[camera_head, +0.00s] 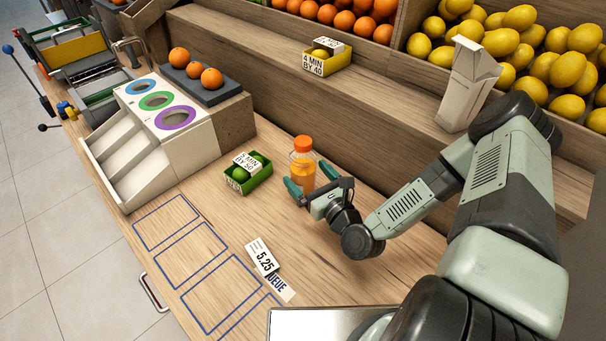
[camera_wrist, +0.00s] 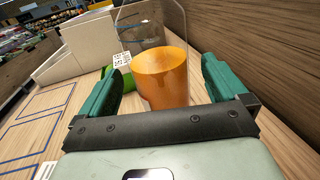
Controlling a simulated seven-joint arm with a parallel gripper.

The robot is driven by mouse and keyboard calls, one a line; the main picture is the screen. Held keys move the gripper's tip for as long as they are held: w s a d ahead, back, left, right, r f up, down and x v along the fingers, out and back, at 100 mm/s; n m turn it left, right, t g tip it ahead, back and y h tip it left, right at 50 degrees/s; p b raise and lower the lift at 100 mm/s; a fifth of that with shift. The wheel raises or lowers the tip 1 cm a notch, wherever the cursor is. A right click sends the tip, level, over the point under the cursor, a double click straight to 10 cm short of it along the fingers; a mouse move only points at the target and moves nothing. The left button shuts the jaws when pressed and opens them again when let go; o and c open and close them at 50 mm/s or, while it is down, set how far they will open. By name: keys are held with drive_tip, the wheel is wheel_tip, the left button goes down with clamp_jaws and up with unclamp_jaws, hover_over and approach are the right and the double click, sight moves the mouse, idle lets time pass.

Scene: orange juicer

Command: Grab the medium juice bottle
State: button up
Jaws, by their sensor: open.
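One bottle (camera_head: 303,167) with an orange cap and orange juice inside stands upright on the wooden counter. In the wrist view the bottle (camera_wrist: 160,77) fills the space ahead, its juice showing orange below a clear upper part. My gripper (camera_head: 315,185) is open at the bottle, with its green fingers on either side of it. In the wrist view my gripper (camera_wrist: 160,90) has a finger to the left and one to the right of the bottle, with a visible gap on each side. I cannot tell the bottle's size class, as no other bottle shows.
A green box of limes (camera_head: 248,176) stands just left of the bottle. A white sorter with coloured rings (camera_head: 165,125) is further left. Price cards (camera_head: 262,257) and blue outlined rectangles (camera_head: 190,255) lie in front. A wooden step (camera_head: 370,110) rises behind the bottle.

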drive_tip(key=x, duration=0.4)
drive_tip(key=shift+w+a, duration=0.15)
drive_tip(key=shift+w, duration=0.1)
drive_tip(key=c, duration=1.4)
